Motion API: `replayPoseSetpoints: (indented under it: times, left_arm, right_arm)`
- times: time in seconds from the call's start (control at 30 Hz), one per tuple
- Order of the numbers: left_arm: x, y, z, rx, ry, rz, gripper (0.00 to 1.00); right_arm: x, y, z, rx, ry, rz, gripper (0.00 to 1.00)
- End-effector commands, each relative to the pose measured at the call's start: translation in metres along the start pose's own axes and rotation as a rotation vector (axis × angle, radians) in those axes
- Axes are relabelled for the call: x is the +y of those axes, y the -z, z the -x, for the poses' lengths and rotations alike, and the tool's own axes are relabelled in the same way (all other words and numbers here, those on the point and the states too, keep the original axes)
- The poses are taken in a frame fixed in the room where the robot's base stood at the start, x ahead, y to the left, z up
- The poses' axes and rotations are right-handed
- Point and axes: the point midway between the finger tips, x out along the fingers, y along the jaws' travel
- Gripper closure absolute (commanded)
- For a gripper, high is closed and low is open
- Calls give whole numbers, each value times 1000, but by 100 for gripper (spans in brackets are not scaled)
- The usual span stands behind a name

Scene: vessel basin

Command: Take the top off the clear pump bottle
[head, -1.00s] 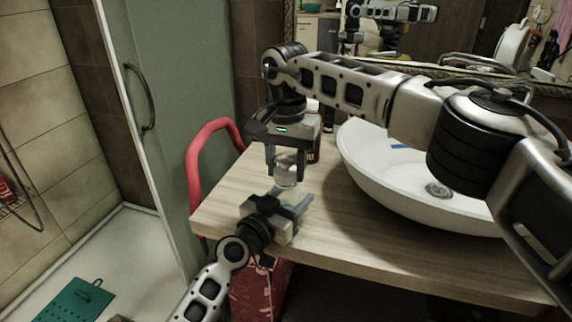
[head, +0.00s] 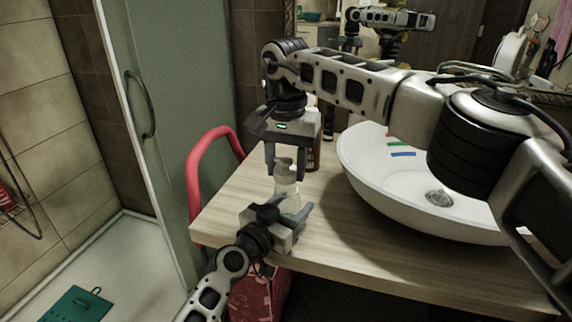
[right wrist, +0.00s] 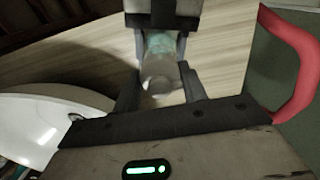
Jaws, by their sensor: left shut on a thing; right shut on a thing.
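The clear pump bottle (head: 291,197) is upright near the left end of the wooden counter. My left gripper (head: 290,217) is shut on its body from the front. My right gripper (head: 286,172) comes down from above and is shut on the bottle's top (head: 285,174). In the right wrist view the pale top (right wrist: 160,82) is between my right fingers. The teal-tinted bottle body (right wrist: 160,44) is behind it, with my left gripper (right wrist: 163,22) beyond. I cannot tell whether there is a gap between top and body.
A white basin (head: 370,185) with small coloured strips stands to the right. A brown bottle (head: 314,150) stands close behind my right gripper. A red curved rail (head: 194,170) is at the counter's left end. The counter (head: 345,240) is bare in front of the basin.

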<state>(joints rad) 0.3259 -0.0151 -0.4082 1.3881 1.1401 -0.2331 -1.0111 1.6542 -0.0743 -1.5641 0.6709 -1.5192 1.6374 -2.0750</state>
Motion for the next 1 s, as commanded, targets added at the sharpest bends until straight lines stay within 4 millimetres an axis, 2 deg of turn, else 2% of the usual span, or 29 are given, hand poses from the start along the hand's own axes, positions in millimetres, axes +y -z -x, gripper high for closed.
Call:
replayPoseSetpoints:
  times: [0.17,0.4,0.63,0.67,0.7,0.73,1.0]
  left_arm:
    - [0,-1,0,-2,0,0,100]
    - [0,-1,0,-2,0,0,100]
    - [0,-1,0,-2,0,0,100]
    - [0,-1,0,-2,0,0,38]
    - [0,-1,0,-1,0,0,27]
    - [0,-1,0,-1,0,0,21]
    - [0,0,1,-1,0,0,21]
  right_arm:
    - [0,0,10,3,1,0,86]
    - [0,0,38,2,2,-1,86]
    - [0,0,40,0,0,0,86]
    - [0,0,40,0,0,0,86]
    - [0,0,40,0,0,0,86]
    - [0,0,40,0,0,0,86]
    - [0,0,40,0,0,0,86]
